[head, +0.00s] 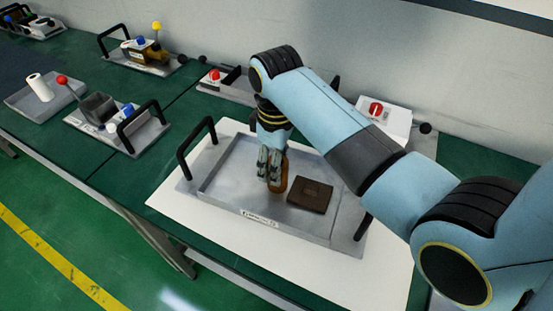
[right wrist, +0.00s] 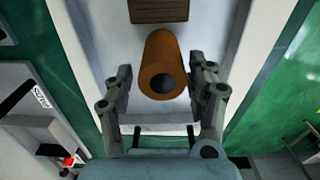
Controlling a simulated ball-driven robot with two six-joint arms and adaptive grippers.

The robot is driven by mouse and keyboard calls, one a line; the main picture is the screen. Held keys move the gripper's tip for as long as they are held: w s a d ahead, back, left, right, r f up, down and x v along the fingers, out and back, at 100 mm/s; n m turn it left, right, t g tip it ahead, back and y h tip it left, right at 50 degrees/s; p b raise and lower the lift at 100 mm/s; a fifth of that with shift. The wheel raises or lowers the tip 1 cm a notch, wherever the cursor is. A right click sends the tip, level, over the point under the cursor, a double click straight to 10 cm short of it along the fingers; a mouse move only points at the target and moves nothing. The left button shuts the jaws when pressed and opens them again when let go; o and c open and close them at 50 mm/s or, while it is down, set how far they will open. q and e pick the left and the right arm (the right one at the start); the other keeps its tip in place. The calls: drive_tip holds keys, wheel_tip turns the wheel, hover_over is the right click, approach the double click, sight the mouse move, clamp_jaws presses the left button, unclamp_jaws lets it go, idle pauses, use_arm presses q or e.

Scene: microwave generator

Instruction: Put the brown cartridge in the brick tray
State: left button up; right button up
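The brown cartridge (head: 282,178) is a brown cylinder that appears to stand upright in the grey brick tray (head: 222,178), left of a flat dark brown brick (head: 310,195). My right gripper (head: 269,168) points down at the cartridge. In the right wrist view the cartridge (right wrist: 163,62) shows its dark round end hole, between the two fingers of my right gripper (right wrist: 160,75). A small gap shows on each side, so the fingers look open around it. The cartridge's base is partly hidden in the head view. My left gripper is not in view.
The tray has black upright handles (head: 196,148) and sits on a white board (head: 170,202) on the green table. A box with a red button (head: 376,110) stands behind it. Other trays with parts (head: 118,125) stand at the left. The tray's left part is clear.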

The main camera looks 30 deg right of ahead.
drive_tip(key=shift+o, duration=0.4)
drive_tip(key=shift+s+r, duration=0.1)
drive_tip(key=shift+s, duration=0.05)
drive_tip(key=shift+r, duration=0.1)
drive_tip(key=shift+r, duration=0.3)
wheel_tip(320, 180, up, 12)
drive_tip(key=shift+f, duration=0.25)
